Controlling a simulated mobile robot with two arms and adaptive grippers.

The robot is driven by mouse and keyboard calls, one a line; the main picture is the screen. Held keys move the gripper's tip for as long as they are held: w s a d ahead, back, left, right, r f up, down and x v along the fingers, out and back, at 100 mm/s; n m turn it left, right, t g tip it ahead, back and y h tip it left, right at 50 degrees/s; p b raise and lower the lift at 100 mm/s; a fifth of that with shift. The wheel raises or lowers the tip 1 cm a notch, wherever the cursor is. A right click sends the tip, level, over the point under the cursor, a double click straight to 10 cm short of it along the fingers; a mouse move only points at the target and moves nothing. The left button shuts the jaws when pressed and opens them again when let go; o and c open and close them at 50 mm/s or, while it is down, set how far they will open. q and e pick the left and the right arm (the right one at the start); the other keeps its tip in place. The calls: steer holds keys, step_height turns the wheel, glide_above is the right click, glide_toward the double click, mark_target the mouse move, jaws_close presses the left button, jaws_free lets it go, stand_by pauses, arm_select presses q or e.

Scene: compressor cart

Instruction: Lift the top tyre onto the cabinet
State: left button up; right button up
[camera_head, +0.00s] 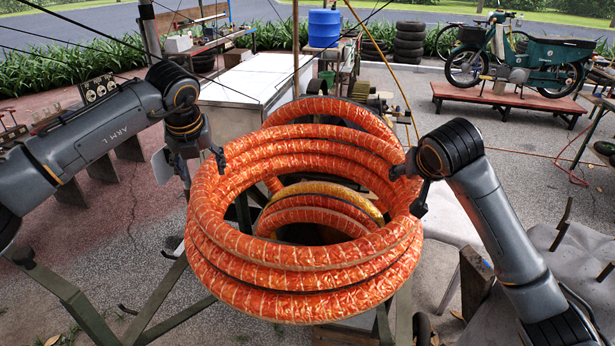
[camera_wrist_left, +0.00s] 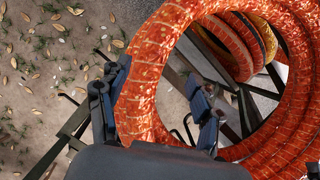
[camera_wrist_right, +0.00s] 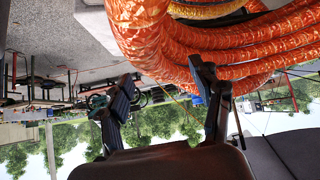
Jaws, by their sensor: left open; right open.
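A stack of several orange, foil-wrapped tyres stands in the middle of the head view. The top tyre (camera_head: 290,134) is the uppermost ring; it lies tilted towards me. My left gripper (camera_head: 190,160) is open at the stack's left side. In the left wrist view an orange ring (camera_wrist_left: 150,85) runs between its fingers, one outside and one over the hole. My right gripper (camera_head: 409,190) is open at the right side. In the right wrist view orange rings (camera_wrist_right: 140,42) are close beyond its fingers; contact cannot be told. The white-topped cabinet (camera_head: 250,75) stands behind the stack.
The cabinet's top looks largely clear. A blue drum (camera_head: 323,28) stands behind it. A green moped (camera_head: 520,55) rests on a red bench (camera_head: 500,98) at the back right. Green metal bars (camera_head: 75,300) cross the ground at front left.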

mark_target(205, 177)
arm_select(q)
steer(key=shift+x, duration=2.35)
arm_select(e)
steer(key=shift+x, duration=2.3)
arm_select(q)
jaws_close()
arm_select(e)
jaws_close()
arm_select(q)
steer(key=shift+r, duration=0.1)
